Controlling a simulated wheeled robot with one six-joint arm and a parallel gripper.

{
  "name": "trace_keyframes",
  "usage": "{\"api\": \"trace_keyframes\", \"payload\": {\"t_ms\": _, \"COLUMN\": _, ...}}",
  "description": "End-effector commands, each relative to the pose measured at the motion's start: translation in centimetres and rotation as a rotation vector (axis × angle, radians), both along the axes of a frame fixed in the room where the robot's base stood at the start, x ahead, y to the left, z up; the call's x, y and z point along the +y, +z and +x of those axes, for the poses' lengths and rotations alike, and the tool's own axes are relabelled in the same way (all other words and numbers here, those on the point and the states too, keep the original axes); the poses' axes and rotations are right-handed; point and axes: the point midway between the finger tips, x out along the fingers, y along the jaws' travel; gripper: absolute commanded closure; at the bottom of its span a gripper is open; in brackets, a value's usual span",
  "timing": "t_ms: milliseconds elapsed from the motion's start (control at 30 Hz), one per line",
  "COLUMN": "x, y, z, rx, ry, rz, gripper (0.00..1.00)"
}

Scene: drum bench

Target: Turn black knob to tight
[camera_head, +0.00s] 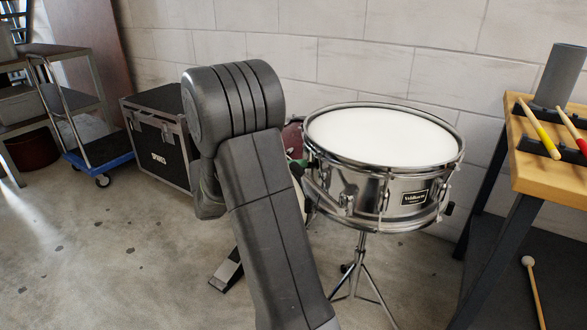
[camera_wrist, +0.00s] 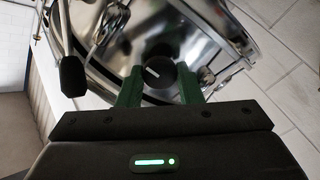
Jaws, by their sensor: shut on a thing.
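The black knob (camera_wrist: 161,74) is on the side of the chrome snare drum (camera_wrist: 205,30) in the wrist view. It is round, with a short white mark slanting on its face. My gripper (camera_wrist: 159,85) has one green finger on each side of the knob and is shut on it. No tight or loose marking is readable. In the head view the snare drum (camera_head: 385,186) stands on its stand, and my arm hides the gripper and its contact with the knob.
A dark handle on a metal rod (camera_wrist: 72,76) is left of the gripper in the wrist view. The drum stand (camera_head: 361,265) spreads its legs on the floor. A wooden-topped bench (camera_head: 545,178) with drumsticks is at right; a black case (camera_head: 160,135) is at left.

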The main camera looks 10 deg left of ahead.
Motion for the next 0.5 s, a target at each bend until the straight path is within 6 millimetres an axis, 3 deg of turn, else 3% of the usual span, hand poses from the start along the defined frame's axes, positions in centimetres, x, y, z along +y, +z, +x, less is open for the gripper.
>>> {"api": "trace_keyframes", "payload": {"t_ms": 500, "x": -0.01, "y": -0.14, "z": -0.05, "rx": -0.046, "ry": -0.001, "rz": 0.023, "gripper": 0.91}}
